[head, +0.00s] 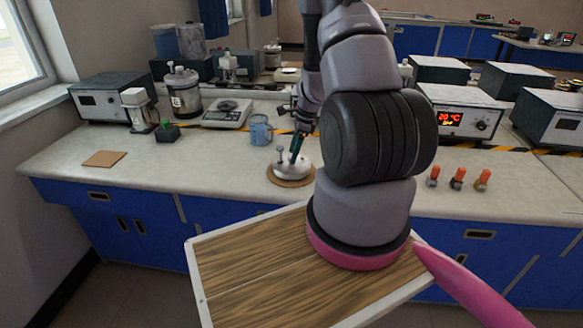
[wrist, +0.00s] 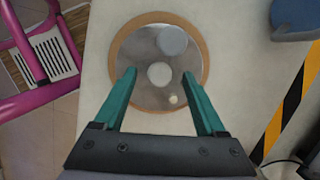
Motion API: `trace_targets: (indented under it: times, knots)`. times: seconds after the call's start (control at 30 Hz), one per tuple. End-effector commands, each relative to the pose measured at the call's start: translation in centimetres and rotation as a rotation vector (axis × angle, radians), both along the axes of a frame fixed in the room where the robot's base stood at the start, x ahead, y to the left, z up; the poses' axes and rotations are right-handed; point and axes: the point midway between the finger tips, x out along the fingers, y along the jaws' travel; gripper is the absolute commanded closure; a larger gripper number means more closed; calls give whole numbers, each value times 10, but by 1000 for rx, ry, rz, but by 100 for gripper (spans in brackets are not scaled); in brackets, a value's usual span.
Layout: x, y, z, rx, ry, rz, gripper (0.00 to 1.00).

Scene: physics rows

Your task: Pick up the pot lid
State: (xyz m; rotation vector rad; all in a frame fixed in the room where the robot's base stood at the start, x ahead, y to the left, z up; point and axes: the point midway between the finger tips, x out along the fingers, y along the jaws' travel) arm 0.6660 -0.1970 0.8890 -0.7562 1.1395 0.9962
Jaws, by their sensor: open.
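The pot lid (head: 287,170) is a round, shiny grey disc lying on a round tan mat (head: 290,184) on the bench. A small upright piece with a round top rises from its left side in the head view. In the wrist view the lid (wrist: 142,52) shows a pale round spot at its middle, a larger grey disc near its far edge and a small pale knob. My gripper (wrist: 159,75) is open and empty, its teal fingers on either side of the central spot. In the head view my gripper (head: 295,148) is over the lid; contact cannot be told.
A blue mug (head: 261,131) stands just behind and left of the lid. A scale (head: 227,113) and a jar (head: 183,92) are further left. Several orange-topped small items (head: 458,178) stand on the right. A flat tan square (head: 104,159) lies left; the counter between is clear.

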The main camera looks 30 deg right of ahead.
Motion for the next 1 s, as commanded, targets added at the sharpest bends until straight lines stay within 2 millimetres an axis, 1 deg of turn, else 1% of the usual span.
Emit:
trace_targets:
  times: [0.03, 0.1, 0.33, 0.37, 0.4, 0.47, 0.5, 0.53, 0.57, 1.0]
  knots:
    - [0, 1, -6, 0, 1, -1, 27]
    - [1, 2, -11, 0, 0, -1, 27]
    - [1, 3, -12, 0, -1, 0, 27]
    - [1, 3, -12, 0, -1, 0, 31]
    - [1, 3, -12, 0, -1, 0, 46]
    - [1, 3, -12, 0, -1, 0, 69]
    - [1, 3, -12, 0, -1, 0, 84]
    - [1, 3, -12, 0, -1, 0, 96]
    - [1, 3, -12, 0, -1, 0, 100]
    - [1, 3, -12, 0, -1, 0, 100]
